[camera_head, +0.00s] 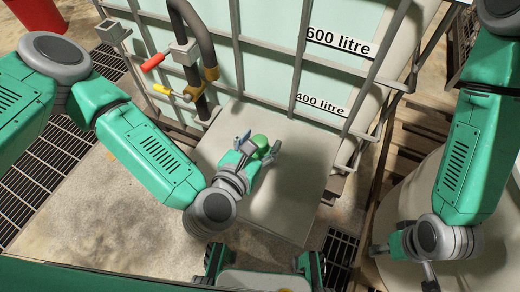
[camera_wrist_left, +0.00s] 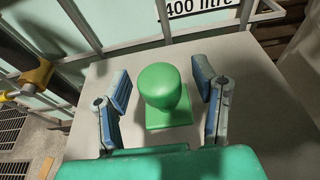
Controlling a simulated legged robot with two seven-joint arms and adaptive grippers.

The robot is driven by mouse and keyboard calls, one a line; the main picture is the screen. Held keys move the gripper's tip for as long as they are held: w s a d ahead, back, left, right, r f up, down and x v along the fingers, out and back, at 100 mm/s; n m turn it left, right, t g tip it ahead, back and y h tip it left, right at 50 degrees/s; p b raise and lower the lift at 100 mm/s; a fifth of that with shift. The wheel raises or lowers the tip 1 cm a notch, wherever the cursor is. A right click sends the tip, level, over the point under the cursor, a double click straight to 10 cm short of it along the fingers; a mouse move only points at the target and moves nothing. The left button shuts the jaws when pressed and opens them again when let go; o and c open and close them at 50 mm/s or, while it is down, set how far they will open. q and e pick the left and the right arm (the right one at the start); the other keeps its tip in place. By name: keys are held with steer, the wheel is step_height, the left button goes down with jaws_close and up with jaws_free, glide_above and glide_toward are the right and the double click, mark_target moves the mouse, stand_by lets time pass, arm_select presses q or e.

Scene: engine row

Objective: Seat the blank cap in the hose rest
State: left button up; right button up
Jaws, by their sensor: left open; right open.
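The blank cap appears to be the green piece with a rounded knob on a square base (camera_wrist_left: 163,92). It stands upright on a pale grey stand and also shows in the head view (camera_head: 260,141). My left gripper (camera_wrist_left: 161,80) is open, with one blue-grey finger on each side of the knob and a visible gap on both sides. A small grey open-topped box (camera_head: 111,31) on the tank frame at upper left may be the hose rest; I cannot tell for certain. My right gripper (camera_head: 402,262) is open and empty at lower right.
The pale stand top (camera_head: 285,195) is otherwise clear. Behind it rises a caged tank (camera_head: 270,70) with litre marks. A dark pipe with a red-handled valve (camera_head: 155,62) and a yellow-handled valve (camera_head: 164,89) stands to the left. A white drum (camera_head: 408,190) is at right.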

arm_select(q)
jaws_close()
steer(key=shift+r, duration=0.1)
